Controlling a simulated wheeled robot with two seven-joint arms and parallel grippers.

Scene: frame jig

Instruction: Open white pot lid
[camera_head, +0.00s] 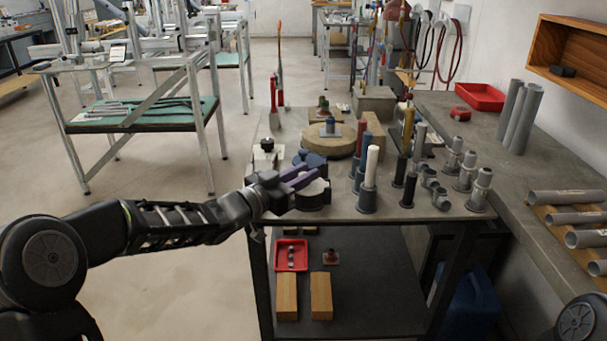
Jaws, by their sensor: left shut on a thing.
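My left arm comes in from the left, and its gripper (305,178) with purple fingers is over the left front part of the workbench (345,208). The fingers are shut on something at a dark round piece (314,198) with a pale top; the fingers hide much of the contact. A small white pot-like thing (267,159) with a black knob on top stands just behind and left of the gripper, apart from the fingertips. I cannot tell for certain which is the task's pot. My right gripper is out of view.
A dark blue round part (310,160) lies behind the gripper. Upright white (371,168), red and yellow rods in dark bases stand to the right. Grey fittings (480,190) stand further right. A red tray (291,255) and wooden blocks (321,296) are on the shelf below.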

